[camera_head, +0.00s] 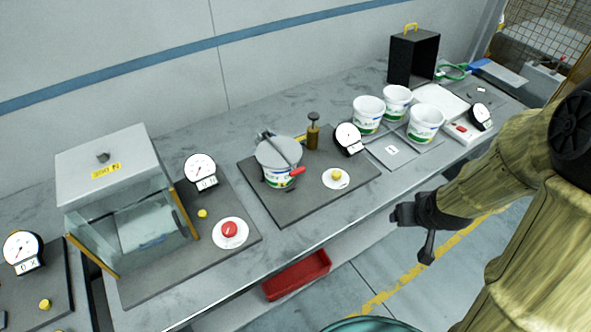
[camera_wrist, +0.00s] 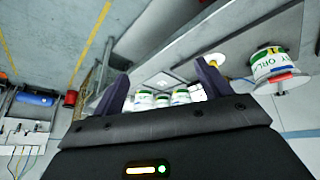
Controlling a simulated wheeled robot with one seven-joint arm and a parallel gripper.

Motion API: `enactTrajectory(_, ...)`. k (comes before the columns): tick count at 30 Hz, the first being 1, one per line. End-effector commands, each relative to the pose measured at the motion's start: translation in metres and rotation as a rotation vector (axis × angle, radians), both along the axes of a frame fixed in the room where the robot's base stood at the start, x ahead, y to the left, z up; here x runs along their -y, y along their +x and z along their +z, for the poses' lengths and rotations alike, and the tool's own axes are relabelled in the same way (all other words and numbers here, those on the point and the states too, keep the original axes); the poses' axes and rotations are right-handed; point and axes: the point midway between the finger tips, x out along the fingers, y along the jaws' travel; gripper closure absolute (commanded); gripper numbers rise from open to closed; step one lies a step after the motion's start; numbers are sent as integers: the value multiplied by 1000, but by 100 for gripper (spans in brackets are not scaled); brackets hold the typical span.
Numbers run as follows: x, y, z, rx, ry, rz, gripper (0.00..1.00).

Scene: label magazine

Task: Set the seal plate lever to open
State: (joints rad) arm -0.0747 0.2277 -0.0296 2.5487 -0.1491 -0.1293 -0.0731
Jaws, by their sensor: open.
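The seal plate (camera_head: 279,151) is a grey round disc on top of a white printed tub. Its lever (camera_head: 283,152) is a dark bar across the plate with a red grip (camera_head: 297,171) at the front right of the tub. In the wrist view the tub (camera_wrist: 274,62) is at the right edge, with the red grip (camera_wrist: 280,77) beside it. My gripper (camera_head: 412,234) is open and empty, in front of the bench, to the right of and apart from the lever. Both fingers show in the wrist view (camera_wrist: 163,82). I cannot tell whether the lever is open.
A dial gauge (camera_head: 348,138), a yellow button (camera_head: 337,176) and a brass stamp (camera_head: 313,132) stand around the tub. Several white tubs (camera_head: 425,123) are to the right. A glass-fronted box (camera_head: 107,167) is at the left. Above the floor in front is free room.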

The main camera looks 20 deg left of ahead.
Motion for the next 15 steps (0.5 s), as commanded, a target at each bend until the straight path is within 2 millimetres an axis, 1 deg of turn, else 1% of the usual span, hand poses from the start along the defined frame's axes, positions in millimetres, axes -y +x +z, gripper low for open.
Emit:
enactTrajectory(1,-8,10,-12,35,-4,52,23)
enactTrajectory(3,-20,26,-22,103,-4,126,23)
enactTrajectory(7,-46,48,-39,230,12,261,23)
enactTrajectory(9,-62,57,-48,297,30,331,23)
enactTrajectory(11,-76,62,-55,354,49,388,23)
enactTrajectory(12,-86,64,-59,393,65,426,23)
enactTrajectory(15,-110,66,-68,489,114,510,23)
